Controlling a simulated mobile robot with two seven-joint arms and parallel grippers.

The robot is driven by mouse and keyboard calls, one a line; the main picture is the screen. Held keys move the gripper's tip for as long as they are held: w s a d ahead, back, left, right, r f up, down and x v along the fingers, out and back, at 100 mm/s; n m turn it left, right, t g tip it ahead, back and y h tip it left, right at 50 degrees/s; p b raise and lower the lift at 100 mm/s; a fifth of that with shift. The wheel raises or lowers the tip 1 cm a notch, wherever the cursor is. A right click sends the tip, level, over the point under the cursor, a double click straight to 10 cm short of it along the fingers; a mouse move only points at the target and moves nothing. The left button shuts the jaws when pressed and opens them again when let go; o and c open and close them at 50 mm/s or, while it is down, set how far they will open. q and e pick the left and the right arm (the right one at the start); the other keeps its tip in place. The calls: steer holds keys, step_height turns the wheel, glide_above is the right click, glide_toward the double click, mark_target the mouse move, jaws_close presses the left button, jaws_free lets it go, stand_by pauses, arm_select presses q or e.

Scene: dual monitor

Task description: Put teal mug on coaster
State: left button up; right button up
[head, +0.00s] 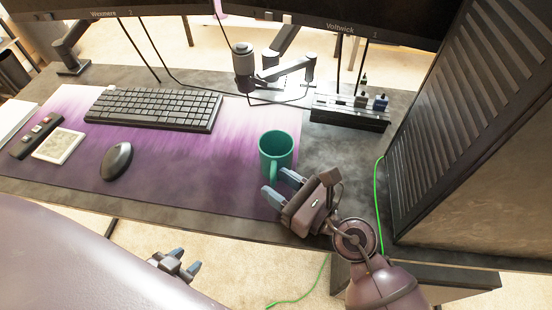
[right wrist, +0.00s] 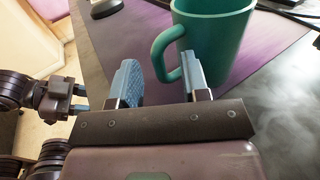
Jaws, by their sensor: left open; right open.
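The teal mug (head: 276,152) stands upright on the right part of the purple desk mat, its handle toward my right gripper. It also shows in the right wrist view (right wrist: 222,32). A pale square that looks like the coaster (head: 59,146) lies flat at the mat's left end, with nothing on it. My right gripper (head: 273,181) is open at the handle side of the mug. In the right wrist view the handle loop shows between and just beyond the two fingertips; I cannot tell whether they touch it. My left gripper (head: 187,260) is open and empty, off the desk's front edge.
A black mouse (head: 117,161) and a keyboard (head: 154,108) lie on the mat (head: 210,190) between mug and coaster. A small dark keypad (head: 33,135) lies beside the coaster. Monitor arms and a black organizer (head: 349,112) stand behind. A slatted dark cabinet (head: 470,110) rises at right.

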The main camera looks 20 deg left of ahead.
jaws_close()
stand_by(0.4)
